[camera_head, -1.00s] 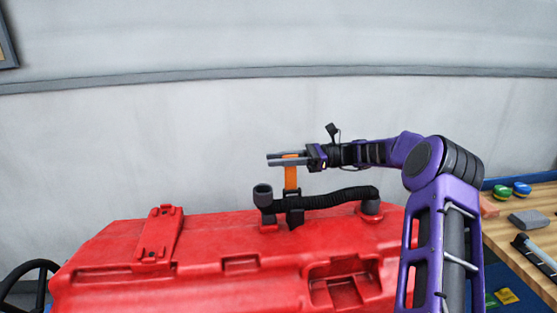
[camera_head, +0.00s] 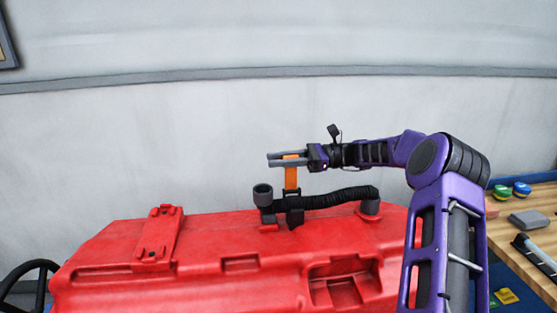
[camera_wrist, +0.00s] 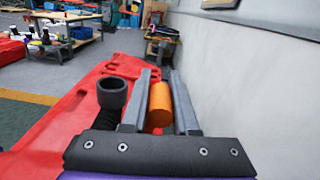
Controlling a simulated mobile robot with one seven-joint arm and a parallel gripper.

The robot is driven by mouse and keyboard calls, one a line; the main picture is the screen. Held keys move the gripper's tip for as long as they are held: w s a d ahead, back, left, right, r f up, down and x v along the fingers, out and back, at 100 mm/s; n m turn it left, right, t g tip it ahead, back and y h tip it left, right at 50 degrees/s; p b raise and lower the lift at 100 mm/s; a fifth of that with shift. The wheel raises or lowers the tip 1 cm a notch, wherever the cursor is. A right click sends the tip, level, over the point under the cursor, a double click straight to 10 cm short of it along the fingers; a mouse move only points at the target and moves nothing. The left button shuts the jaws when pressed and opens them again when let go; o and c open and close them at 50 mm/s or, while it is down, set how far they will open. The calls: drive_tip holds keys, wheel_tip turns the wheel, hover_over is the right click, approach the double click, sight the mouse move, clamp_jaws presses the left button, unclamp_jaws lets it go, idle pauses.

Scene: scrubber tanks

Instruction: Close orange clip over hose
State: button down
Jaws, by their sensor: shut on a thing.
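The orange clip (camera_head: 291,177) stands upright above the black hose (camera_head: 333,198) on top of the red tank (camera_head: 215,235). The clip's lower end meets a black holder (camera_head: 294,213) around the hose. My gripper (camera_head: 272,158) comes in from the right and is shut on the upper end of the clip. In the wrist view, the clip (camera_wrist: 160,104) sits between the two grey fingers of my gripper (camera_wrist: 160,90). The hose's grey open end fitting (camera_head: 262,192) is left of the clip; it also shows in the wrist view (camera_wrist: 112,92). The clip's hinge is too small to make out.
A wooden workbench (camera_head: 530,222) with colored items and a grey block (camera_head: 526,218) is at the right. A red raised bracket (camera_head: 158,236) lies on the tank's left. The grey wall (camera_head: 180,140) stands behind the tank. Air left of my gripper is clear.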

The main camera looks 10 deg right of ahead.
drive_tip(key=s+n, duration=0.3)
drive_tip(key=n, duration=0.1)
drive_tip(key=s+n+b, duration=0.1)
drive_tip(key=s+n, duration=0.2)
drive_tip(key=n, duration=0.1)
drive_tip(key=shift+s+f, duration=0.15)
drive_tip(key=shift+s, duration=0.05)
drive_tip(key=shift+s+f, duration=0.35)
drive_tip(key=shift+s, duration=0.4)
drive_tip(key=shift+s+f+p, duration=0.65)
drive_tip(key=shift+f, duration=0.05)
drive_tip(key=c, duration=0.7)
unclamp_jaws()
